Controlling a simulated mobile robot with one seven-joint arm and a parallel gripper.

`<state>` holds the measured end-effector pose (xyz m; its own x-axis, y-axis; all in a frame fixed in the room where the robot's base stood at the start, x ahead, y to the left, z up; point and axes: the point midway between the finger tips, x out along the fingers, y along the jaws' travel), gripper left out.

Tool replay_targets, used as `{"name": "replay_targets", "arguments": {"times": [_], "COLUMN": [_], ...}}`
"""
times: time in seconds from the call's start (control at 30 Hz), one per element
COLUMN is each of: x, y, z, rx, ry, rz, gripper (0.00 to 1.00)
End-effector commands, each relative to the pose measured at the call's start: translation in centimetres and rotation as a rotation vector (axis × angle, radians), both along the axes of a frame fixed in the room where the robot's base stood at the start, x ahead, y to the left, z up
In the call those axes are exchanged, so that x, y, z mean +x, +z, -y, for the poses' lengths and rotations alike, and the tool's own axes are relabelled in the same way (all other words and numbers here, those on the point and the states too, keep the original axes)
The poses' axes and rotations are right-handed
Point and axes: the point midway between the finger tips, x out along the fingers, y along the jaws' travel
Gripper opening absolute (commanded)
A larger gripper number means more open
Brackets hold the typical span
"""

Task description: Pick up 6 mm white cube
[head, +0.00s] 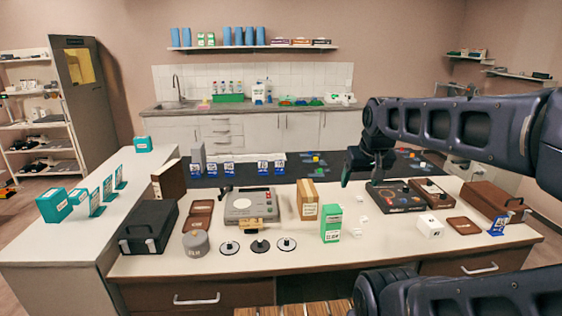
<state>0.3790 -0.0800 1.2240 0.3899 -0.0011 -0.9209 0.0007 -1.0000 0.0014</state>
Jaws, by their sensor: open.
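A white cube-shaped box (430,226) with a small dark label stands at the right front of the near bench; its print is too small to read. Small pale pieces (362,220) lie on the bench left of it, and I cannot tell whether one of them is the 6 mm cube. My gripper (346,181) points down above the bench, behind and left of the white box and apart from it. It is open with nothing visible in it. Its fingers are small and dark here.
A green-and-white carton (331,223) and a tan box (307,199) stand left of the pale pieces. A black device (394,196) and a brown case (487,199) stand behind the white box. A brown flat piece (464,225) lies to its right.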

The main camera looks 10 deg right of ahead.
Motion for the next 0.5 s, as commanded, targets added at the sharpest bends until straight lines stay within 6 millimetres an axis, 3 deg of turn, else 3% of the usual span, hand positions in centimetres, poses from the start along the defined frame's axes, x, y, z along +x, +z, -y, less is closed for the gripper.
{"name": "replay_targets", "arguments": {"times": [0.07,0.37,0.5], "x": [0.0,0.1,1.3], "y": [0.0,0.0,0.2], "z": [0.0,0.0,0.2], "rx": [0.0,0.001,0.02], "ry": [0.0,-0.003,-0.037], "rz": [0.0,-0.001,-0.014], "gripper": [0.53,0.53,0.53]}}
